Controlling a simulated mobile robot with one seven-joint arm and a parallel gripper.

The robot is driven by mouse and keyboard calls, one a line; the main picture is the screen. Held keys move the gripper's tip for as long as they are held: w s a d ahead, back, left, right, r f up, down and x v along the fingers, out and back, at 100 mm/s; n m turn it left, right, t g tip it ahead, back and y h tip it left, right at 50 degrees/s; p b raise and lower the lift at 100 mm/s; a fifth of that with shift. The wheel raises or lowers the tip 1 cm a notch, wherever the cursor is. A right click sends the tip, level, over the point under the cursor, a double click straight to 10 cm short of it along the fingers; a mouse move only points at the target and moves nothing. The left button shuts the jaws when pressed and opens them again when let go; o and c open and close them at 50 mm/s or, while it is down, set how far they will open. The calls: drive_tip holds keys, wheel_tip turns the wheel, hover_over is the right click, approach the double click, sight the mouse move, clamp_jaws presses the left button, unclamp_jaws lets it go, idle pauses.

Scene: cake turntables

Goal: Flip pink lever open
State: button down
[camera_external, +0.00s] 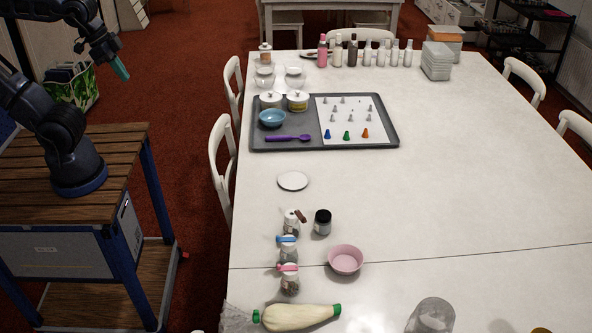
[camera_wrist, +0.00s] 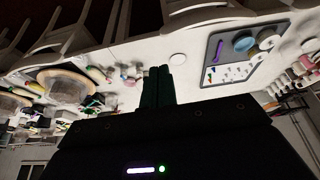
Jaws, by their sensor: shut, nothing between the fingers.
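A small glass jar (camera_external: 290,284) stands on the white table in the external view, with a pink lever (camera_external: 288,267) across its top. Whether the lever is up or down is too small to tell. A jar with a blue lever (camera_external: 287,239) stands just behind it, and a jar with a brown lever (camera_external: 300,216) behind that, its lever tilted up. My gripper (camera_external: 122,71) is up in the air at the upper left, far from the jars and left of the table. In the wrist view its dark fingers (camera_wrist: 157,86) are together and empty.
A pink bowl (camera_external: 346,260) and a dark-lidded jar (camera_external: 322,222) stand right of the lever jars. A piping bag (camera_external: 298,317) lies in front. A white disc (camera_external: 292,181) and a grey tray (camera_external: 390,141) lie farther back. Chairs (camera_external: 222,160) line the table's left edge.

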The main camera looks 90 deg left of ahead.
sight(287, 267)
drive_tip(key=w+d+f+n+g, duration=0.15)
drive_tip(key=w+d, duration=0.25)
drive_tip(key=w, duration=0.5)
drive_tip(key=w+d+n+h, duration=0.15)
drive_tip(key=w+d, duration=0.25)
drive_tip(key=w, duration=0.5)
drive_tip(key=w+d+f+n+g+y, duration=0.1)
drive_tip(key=w+d+n, duration=0.3)
drive_tip(key=w, duration=0.6)
drive_tip(key=w+d+f+n+g+h, duration=0.1)
drive_tip(key=w+d+f+n+g, duration=0.1)
drive_tip(key=w+d+f, duration=0.7)
drive_tip(key=w+d+f+n+g+h, duration=0.2)
drive_tip(key=w+d+f, duration=0.7)
drive_tip(key=f, duration=0.5)
drive_tip(key=shift+w+d+n, duration=0.2)
drive_tip(key=shift+w+n, duration=0.5)
drive_tip(key=shift+w, duration=0.35)
drive_tip(key=shift+f+h, duration=0.2)
drive_tip(key=shift+h, duration=0.05)
drive_tip(key=x, duration=1)
drive_tip(key=shift+f, duration=0.1)
drive_tip(key=shift+s+d, duration=0.45)
drive_tip(key=shift+d, duration=0.4)
drive_tip(key=shift+s+d, duration=0.45)
drive_tip(key=shift+d, duration=0.4)
